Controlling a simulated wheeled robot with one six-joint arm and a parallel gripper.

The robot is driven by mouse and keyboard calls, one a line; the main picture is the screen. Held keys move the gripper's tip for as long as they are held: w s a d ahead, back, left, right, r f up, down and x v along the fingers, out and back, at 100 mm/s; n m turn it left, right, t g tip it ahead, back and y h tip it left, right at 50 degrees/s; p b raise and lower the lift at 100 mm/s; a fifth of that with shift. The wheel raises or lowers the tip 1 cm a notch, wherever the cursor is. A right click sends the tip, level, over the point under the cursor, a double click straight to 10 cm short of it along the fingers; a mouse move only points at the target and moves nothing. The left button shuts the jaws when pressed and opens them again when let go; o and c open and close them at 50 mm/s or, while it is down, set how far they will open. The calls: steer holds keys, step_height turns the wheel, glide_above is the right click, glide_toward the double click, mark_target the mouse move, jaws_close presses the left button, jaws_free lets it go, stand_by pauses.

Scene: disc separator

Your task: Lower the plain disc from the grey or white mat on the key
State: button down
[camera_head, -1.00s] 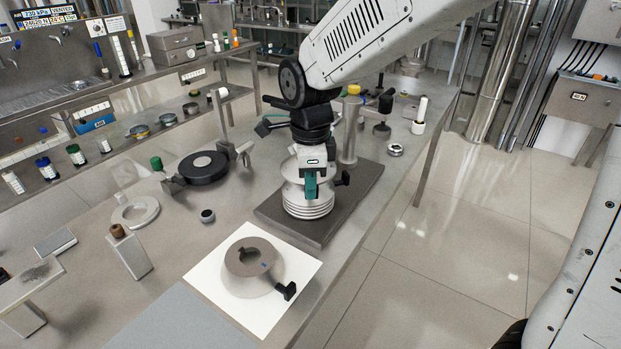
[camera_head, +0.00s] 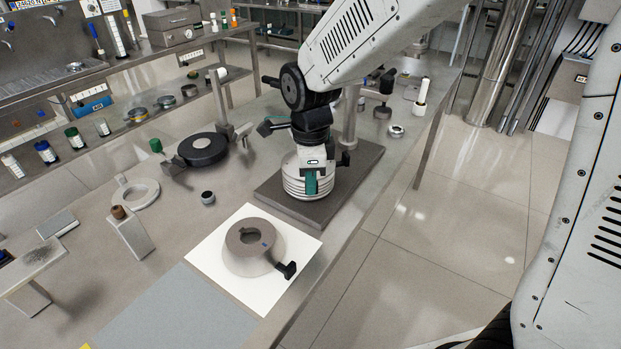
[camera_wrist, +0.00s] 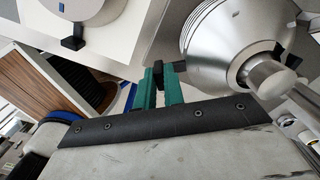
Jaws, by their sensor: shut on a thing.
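My gripper (camera_head: 311,186) is shut on the short dark handle (camera_wrist: 166,70) of a plain grey conical disc; its green fingers (camera_wrist: 160,88) show in the wrist view. The disc (camera_wrist: 212,45) is around the metal spindle (camera_wrist: 268,76), over the ridged stack (camera_head: 305,192) on the dark base plate (camera_head: 345,190). No mark shows on its visible side. My wrist covers much of it in the head view. I cannot see the key, or tell whether the disc rests on the stack. Another grey disc, with a small blue mark (camera_head: 262,264), lies on the white mat (camera_head: 228,225).
The grey mat (camera_head: 185,315) is bare where it shows. A black round fixture (camera_head: 203,149), a pale ring (camera_head: 136,194) and a small dark-topped cap (camera_head: 208,198) are on the bench to the left. The bench's right edge runs close past the base plate.

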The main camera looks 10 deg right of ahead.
steer(key=shift+f, duration=0.15)
steer(key=shift+f, duration=0.3)
steer(key=c, duration=1.4)
jaws_free()
steer(key=shift+r, duration=0.1)
step_height(320, 180, up, 8)
steer(key=shift+f, duration=0.2)
